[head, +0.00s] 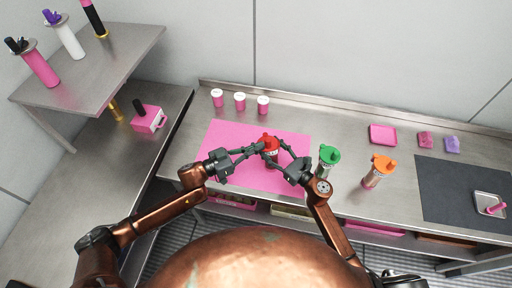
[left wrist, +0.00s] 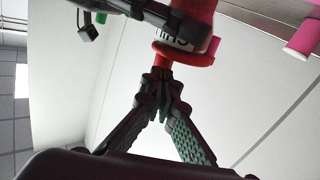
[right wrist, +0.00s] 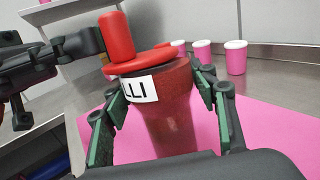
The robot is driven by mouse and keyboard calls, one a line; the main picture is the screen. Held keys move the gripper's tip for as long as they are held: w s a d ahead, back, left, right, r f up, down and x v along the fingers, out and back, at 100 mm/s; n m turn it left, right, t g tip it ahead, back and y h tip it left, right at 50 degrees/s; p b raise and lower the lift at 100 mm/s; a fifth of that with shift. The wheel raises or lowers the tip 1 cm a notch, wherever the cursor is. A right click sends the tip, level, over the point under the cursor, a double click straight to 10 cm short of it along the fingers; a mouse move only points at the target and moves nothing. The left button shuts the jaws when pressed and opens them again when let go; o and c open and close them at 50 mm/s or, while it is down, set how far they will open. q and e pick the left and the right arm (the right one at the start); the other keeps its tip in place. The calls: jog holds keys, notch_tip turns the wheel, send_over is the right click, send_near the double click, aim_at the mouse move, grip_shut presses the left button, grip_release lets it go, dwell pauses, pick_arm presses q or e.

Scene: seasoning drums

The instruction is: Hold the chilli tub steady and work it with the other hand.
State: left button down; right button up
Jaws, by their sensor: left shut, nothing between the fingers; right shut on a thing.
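The chilli tub (head: 272,160) stands upright over the pink mat, with a red lid (head: 267,142) and a white label. My right gripper (head: 281,156) is closed around its body. The right wrist view shows the translucent red tub (right wrist: 168,118) between the two fingers, the label partly visible. My left gripper (head: 261,147) is at the lid, its fingers closed together with nothing between them. In the left wrist view its fingertips (left wrist: 160,84) meet right at the end of the lid's red spout (left wrist: 162,62); whether they touch it I cannot tell.
The pink mat (head: 225,140) lies on the steel counter. A green-lidded shaker (head: 328,160) and an orange-lidded one (head: 378,171) stand to the right. Several white-topped pink cups (head: 240,101) line the back. A dark mat (head: 455,185) lies far right; a raised shelf (head: 115,62) stands left.

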jog(key=shift+d+f, duration=0.1)
jog(key=shift+f, duration=0.25)
pick_arm(q)
jog(key=d, duration=0.3)
jog(key=shift+s+r, duration=0.1)
jog(key=shift+s, duration=0.25)
jog(key=s+a, duration=0.8)
jog(key=a, duration=0.3)
jog(key=shift+s+r, duration=0.2)
jog(key=shift+s, duration=0.1)
jog(key=shift+a, duration=0.1)
pick_arm(e)
jog(key=o, duration=1.3)
jog(key=shift+r, duration=0.1)
jog(key=shift+o, duration=0.8)
jog(key=shift+r, duration=0.15)
